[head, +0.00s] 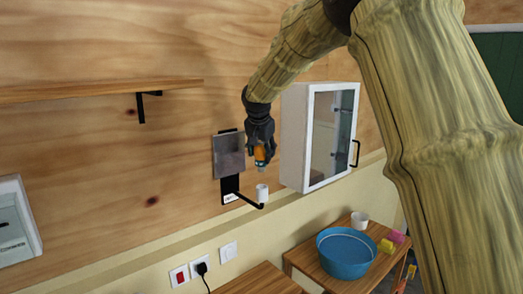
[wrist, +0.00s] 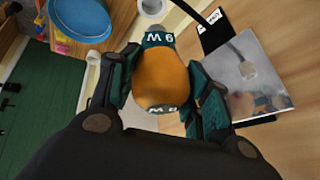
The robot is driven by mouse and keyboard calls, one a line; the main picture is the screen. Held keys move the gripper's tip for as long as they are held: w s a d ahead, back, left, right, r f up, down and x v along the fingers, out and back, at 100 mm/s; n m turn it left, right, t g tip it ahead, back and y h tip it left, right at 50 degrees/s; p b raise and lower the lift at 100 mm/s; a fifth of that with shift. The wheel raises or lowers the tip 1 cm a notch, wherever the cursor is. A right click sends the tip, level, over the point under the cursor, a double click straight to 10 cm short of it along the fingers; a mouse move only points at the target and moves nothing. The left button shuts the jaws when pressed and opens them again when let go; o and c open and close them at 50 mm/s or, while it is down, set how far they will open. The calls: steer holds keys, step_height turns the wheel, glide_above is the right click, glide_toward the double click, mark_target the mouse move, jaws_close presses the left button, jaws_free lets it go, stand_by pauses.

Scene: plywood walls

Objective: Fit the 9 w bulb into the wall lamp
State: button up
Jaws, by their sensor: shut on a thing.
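The 9 w bulb (wrist: 160,80) is orange with teal bands marked "9 W" in the wrist view. My gripper (wrist: 163,84) is shut on it, one finger on each side. In the head view the bulb (head: 260,153) hangs from my gripper (head: 261,148) with its grey cap down. The wall lamp (head: 229,189) has a black wall plate and a bent black arm that carries a white upright socket (head: 262,193). The bulb's cap is a little above the socket, apart from it. The socket (wrist: 152,7) is partly cut off at the wrist view's top edge.
A grey metal plate (head: 229,155) is on the wall just left of my gripper. A white glass-door cabinet (head: 309,135) hangs close on the right. A wooden shelf (head: 90,91) is at left. Below, a blue basin (head: 345,258) and a white cup (head: 359,220) stand on a table.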

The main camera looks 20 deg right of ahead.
mark_target(262, 167)
steer(key=shift+s+d+f+b, duration=0.2)
steer(key=shift+s+f+b, duration=0.15)
steer(key=shift+f, duration=0.25)
steer(key=shift+w+a+f+b, duration=0.1)
steer(key=shift+w+f+b, duration=0.15)
steer(key=shift+f, duration=0.35)
steer(key=shift+w+a+f+b, duration=0.1)
steer(key=shift+w+f+b, duration=0.1)
steer(key=shift+f, duration=0.35)
steer(key=shift+s+d+f, duration=0.1)
steer(key=shift+s+f, duration=0.2)
steer(key=shift+f, duration=0.25)
steer(key=shift+w, duration=0.15)
steer(key=shift+f+b, duration=0.75)
steer(key=shift+f, duration=0.9)
stand_by(0.6)
steer(key=o, duration=1.1)
